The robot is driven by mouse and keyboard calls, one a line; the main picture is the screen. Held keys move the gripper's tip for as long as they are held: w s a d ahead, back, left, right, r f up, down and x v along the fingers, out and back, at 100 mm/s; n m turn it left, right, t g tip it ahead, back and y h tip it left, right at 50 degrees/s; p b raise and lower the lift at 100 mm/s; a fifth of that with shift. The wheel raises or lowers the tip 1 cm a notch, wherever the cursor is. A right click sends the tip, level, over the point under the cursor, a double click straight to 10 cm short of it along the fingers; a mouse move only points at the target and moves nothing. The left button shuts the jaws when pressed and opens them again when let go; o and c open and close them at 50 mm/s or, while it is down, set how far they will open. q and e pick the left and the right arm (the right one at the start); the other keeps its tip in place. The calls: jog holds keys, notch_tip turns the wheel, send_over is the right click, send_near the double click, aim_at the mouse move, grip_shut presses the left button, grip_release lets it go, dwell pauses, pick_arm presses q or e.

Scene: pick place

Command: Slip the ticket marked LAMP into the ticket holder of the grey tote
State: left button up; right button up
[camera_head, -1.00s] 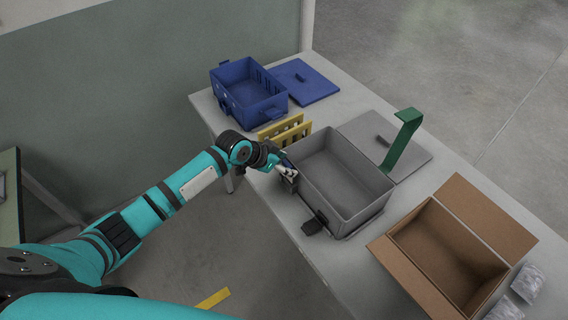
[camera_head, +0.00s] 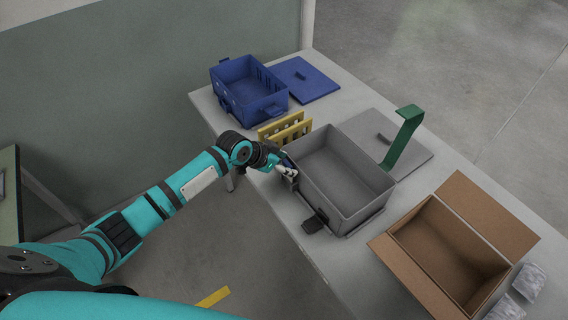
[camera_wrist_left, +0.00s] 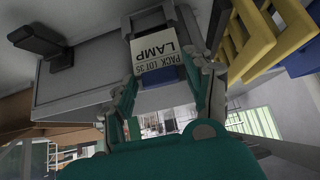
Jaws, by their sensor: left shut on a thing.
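The grey tote (camera_head: 345,172) stands open and empty on the table, and its side wall (camera_wrist_left: 80,80) fills much of the left wrist view. My left gripper (camera_head: 289,172) is at the tote's near left wall. In the left wrist view its fingers (camera_wrist_left: 164,88) are shut on the LAMP ticket (camera_wrist_left: 155,50), a white card with a dark blue end. The ticket lies close against the tote's wall, its print upside down in that view.
A yellow slotted rack (camera_head: 287,131) stands just beyond the gripper. A blue tote (camera_head: 247,93) and lid (camera_head: 300,80) are at the back. A grey lid (camera_head: 405,150), green bracket (camera_head: 402,140) and cardboard box (camera_head: 425,265) lie around the tote. A black latch (camera_head: 314,223) juts from its near side.

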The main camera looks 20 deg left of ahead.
pick_arm(q)
jog(key=shift+s+f, duration=0.2)
jog(key=shift+f, duration=0.2)
jog(key=shift+s+d+f+b, duration=0.1)
jog(key=shift+s+f+b, duration=0.1)
jog(key=shift+f+b, duration=0.3)
jog(key=shift+c, duration=0.4)
jog(key=shift+w+f, duration=0.2)
jog(key=shift+f, duration=0.1)
jog(key=shift+c, duration=0.5)
jog(key=shift+w+r, duration=0.1)
jog(key=shift+w+r, duration=0.15)
jog(key=shift+r, duration=0.1)
jog(key=shift+f+b, duration=0.3)
jog(key=shift+f, duration=0.4)
jog(key=o, duration=1.3)
jog(key=shift+o, duration=0.2)
